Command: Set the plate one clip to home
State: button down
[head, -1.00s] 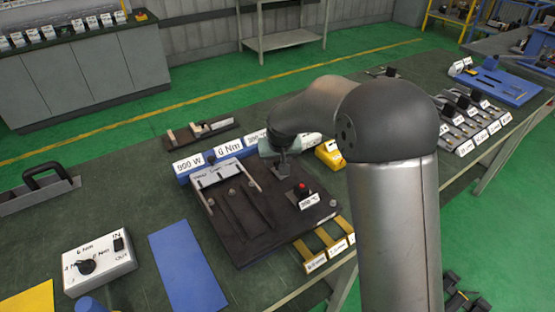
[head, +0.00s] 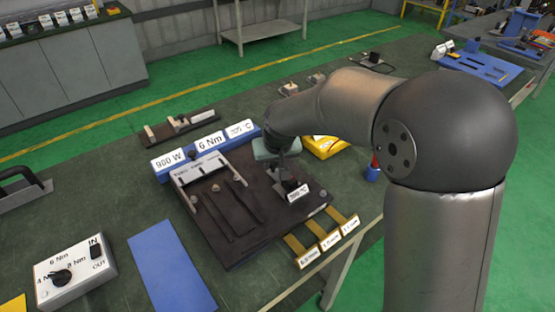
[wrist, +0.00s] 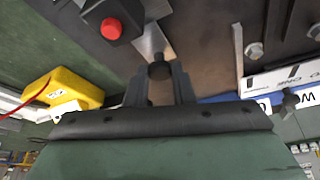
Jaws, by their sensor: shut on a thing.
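The dark brown plate (head: 235,215) lies on the bench with two dark slots or strips on its face. A white label strip (head: 198,168) runs along its far left edge; its writing is too small to read in full in the head view. In the wrist view part of the strip (wrist: 285,75) shows the word "ONE". My gripper (wrist: 160,82) is over the plate's right side, its fingers shut on a small black knob (wrist: 160,69). A flat metal piece (wrist: 152,44) shows just beyond the knob. The knob is hidden in the head view.
A black block with a red button (wrist: 112,28) stands close beside my fingers. A blue bar with "900 W" and "6 Nm" labels (head: 205,148) borders the plate's far side. A yellow box (wrist: 72,88) is nearby. Yellow labelled strips (head: 320,240) lie in front.

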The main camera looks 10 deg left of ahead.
jog(key=c, duration=1.3)
grip_release()
jog(key=shift+s+d, duration=0.15)
jog(key=shift+d, duration=0.1)
jog(key=shift+o, duration=0.2)
jog(key=shift+a, duration=0.1)
jog(key=shift+r, duration=0.1)
jog(key=v, duration=1.7)
jog(key=shift+r, duration=0.1)
jog(key=s+d+f+m+g, duration=0.1)
jog(key=s+d+f, duration=0.3)
jog(key=s+d, duration=0.2)
jog(key=s+d+f+m+g+h, duration=0.1)
jog(key=s+d+f+m, duration=0.1)
jog(key=s+d+f, duration=0.2)
jog(key=s+d+f+m+g+p, duration=0.1)
jog(key=s+d+f, duration=0.3)
jog(key=s+d, duration=0.6)
jog(key=d, duration=0.4)
jog(key=shift+s+f+m+g+h, duration=0.25)
jog(key=shift+f+m+g+h, duration=0.05)
jog(key=shift+f+m+h, duration=0.1)
